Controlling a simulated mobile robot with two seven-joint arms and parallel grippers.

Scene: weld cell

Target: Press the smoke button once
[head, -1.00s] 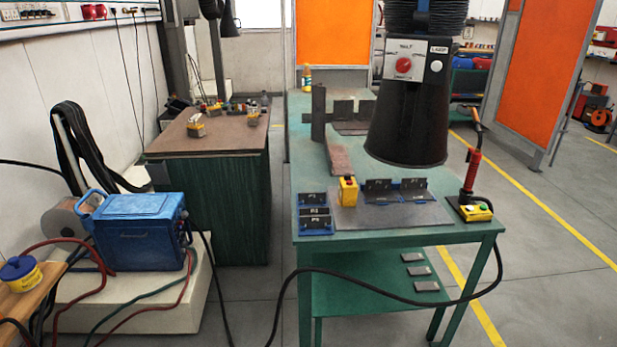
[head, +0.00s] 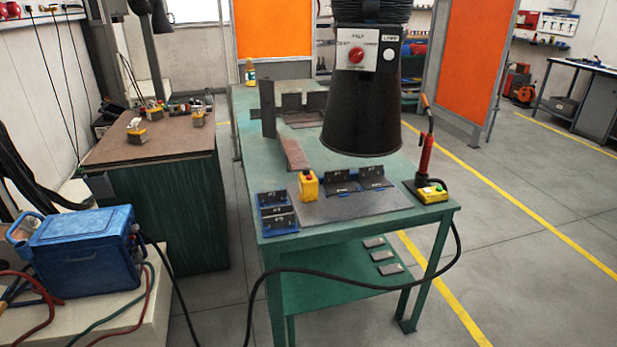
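A black fume hood (head: 362,112) hangs over the green table (head: 380,222). Its white panel (head: 357,50) carries a red knob (head: 356,55) and small labels, and a small round button (head: 389,55) sits beside it under a label that seems to read LAMP. I cannot read any label as smoke. Neither of my grippers is in view.
Dark angle plates (head: 358,181) and blue trays (head: 277,214) lie near the table's front. A black cable (head: 350,276) hangs before the table. A blue welder (head: 80,250) and a brown-topped bench (head: 155,150) stand left. The floor at right is clear.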

